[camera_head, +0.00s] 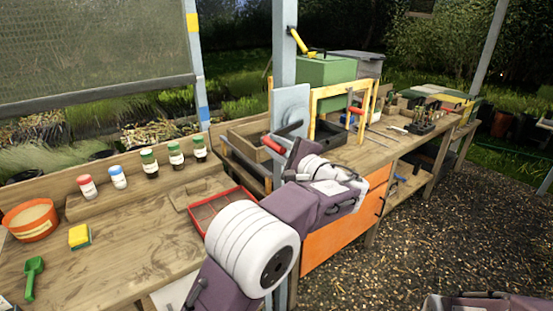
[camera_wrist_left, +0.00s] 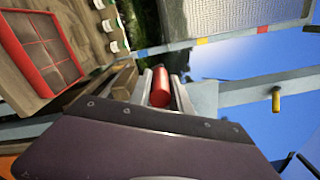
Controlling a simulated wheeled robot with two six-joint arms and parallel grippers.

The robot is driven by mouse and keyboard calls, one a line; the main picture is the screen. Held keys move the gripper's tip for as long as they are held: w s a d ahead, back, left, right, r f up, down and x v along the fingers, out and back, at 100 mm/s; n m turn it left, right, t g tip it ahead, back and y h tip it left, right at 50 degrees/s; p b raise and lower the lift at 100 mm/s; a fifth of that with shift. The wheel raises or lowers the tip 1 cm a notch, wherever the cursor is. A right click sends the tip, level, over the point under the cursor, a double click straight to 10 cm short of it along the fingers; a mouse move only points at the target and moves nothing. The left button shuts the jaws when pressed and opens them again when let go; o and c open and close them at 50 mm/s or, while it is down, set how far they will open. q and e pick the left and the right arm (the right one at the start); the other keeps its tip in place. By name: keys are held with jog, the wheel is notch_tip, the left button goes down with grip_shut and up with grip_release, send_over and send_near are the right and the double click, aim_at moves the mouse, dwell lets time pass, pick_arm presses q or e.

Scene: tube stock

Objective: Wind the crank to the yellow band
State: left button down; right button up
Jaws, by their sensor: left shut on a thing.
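A red crank handle (camera_head: 272,145) shows beside the grey-blue post. My left gripper (camera_head: 283,143) is shut on it; in the left wrist view the red handle (camera_wrist_left: 160,88) sits between the two fingers. The crank's arm is mostly hidden. A dark mesh blind (camera_head: 90,50) hangs at the left. The blind's bottom bar (camera_head: 100,97) ends below the yellow band, close to the upper blue one. My right gripper is out of view.
The wooden bench (camera_head: 140,255) carries several bottles (camera_head: 148,162), an orange pot (camera_head: 30,220), a yellow sponge (camera_head: 80,236), a green scoop (camera_head: 34,277) and a red tray (camera_head: 215,210). A yellow lever (camera_head: 298,40) is on the near post.

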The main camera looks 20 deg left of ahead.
pick_arm(q)
jog(key=shift+w+d+f+n+b, duration=0.2)
jog(key=shift+f+n+b, duration=0.5)
jog(key=shift+f+b, duration=0.4)
jog(key=shift+w+d+f+n+b, duration=0.15)
jog(key=shift+f+n+b, duration=0.6)
jog(key=shift+b, duration=0.5)
jog(key=shift+a, duration=0.1)
jog(key=c, duration=1.2)
grip_release()
jog(key=shift+r, duration=0.1)
jog(key=shift+a, duration=0.1)
jog(key=shift+r, duration=0.1)
jog(key=v, duration=0.9)
